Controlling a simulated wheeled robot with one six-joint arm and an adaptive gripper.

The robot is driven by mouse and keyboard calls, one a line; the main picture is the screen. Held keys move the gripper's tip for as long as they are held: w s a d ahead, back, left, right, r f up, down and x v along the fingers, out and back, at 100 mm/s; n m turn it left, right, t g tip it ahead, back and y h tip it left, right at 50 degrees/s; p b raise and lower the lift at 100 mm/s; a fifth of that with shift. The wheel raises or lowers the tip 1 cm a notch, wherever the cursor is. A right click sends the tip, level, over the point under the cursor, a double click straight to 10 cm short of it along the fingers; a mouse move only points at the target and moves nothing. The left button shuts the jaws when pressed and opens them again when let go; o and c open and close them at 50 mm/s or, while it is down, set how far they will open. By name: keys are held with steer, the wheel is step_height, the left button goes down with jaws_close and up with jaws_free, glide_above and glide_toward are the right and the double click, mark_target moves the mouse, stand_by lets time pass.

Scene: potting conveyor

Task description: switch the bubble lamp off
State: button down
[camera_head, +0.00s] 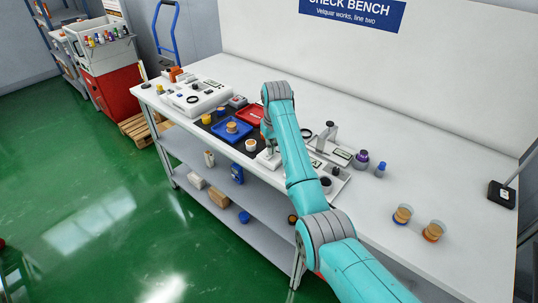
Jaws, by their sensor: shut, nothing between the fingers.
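My teal arm reaches over the bench, and its far end bends down toward the bench top. My gripper (269,147) is small in view, partly hidden by the arm, and appears shut and empty. It is just above or at a small white device (268,160); I cannot tell whether they touch. No thing is clearly marked as the bubble lamp. A grey post-like stand (327,137) rises right of the arm. A black box with a thin stalk (502,194) stands at the bench's right end. No lit lamp or switch position can be made out.
The white bench (400,160) holds a blue tray (231,130), a red tray (250,115), a white machine (194,100), a purple-capped jar (361,158) and two orange-filled cups (402,214). A back panel stands behind. The bench's right part is mostly clear.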

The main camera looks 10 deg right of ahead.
steer(key=shift+r, duration=3.45)
